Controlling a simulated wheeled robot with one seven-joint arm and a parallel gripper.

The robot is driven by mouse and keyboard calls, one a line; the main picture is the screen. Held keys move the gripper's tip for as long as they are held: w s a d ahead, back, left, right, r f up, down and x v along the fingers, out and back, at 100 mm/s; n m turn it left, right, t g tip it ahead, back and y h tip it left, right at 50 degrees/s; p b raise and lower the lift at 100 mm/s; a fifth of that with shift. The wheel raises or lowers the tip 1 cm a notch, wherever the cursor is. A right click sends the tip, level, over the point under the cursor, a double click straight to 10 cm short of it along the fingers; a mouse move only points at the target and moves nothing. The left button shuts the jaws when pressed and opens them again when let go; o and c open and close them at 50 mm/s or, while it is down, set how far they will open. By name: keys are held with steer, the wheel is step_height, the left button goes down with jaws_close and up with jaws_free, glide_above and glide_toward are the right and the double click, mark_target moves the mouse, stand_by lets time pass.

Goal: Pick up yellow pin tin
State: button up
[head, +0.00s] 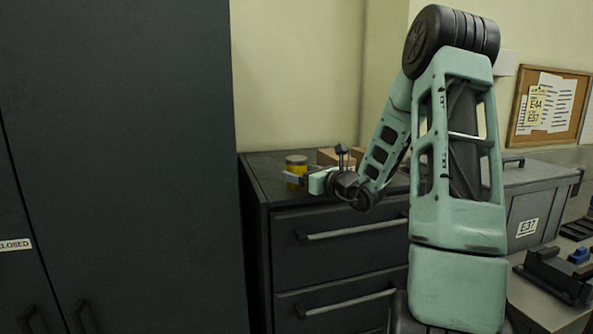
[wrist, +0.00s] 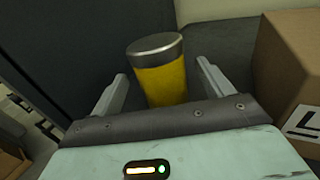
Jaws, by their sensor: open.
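The yellow pin tin (head: 296,167) stands upright on top of the dark drawer cabinet (head: 262,173) in the head view. It has a yellow body and a grey metal lid. In the wrist view the tin (wrist: 162,75) stands just ahead of my gripper, between the lines of the two fingers. My gripper (wrist: 162,90) is open, one finger on each side of the tin.
A cardboard box (wrist: 295,65) stands to the right of the tin; cardboard boxes (head: 335,157) also show behind my wrist. A tall dark cabinet (head: 120,150) rises on the left. A grey case (head: 535,200) marked E37 stands on the right.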

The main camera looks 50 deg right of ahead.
mark_target(292, 168)
steer(key=w, duration=0.1)
steer(key=w+p, duration=0.1)
steer(key=w, duration=0.1)
steer(key=w+p, duration=0.1)
steer(key=shift+w+d+r, duration=0.1)
steer(key=shift+w+d, duration=0.1)
steer(key=shift+d, duration=0.05)
steer(key=c, duration=1.3)
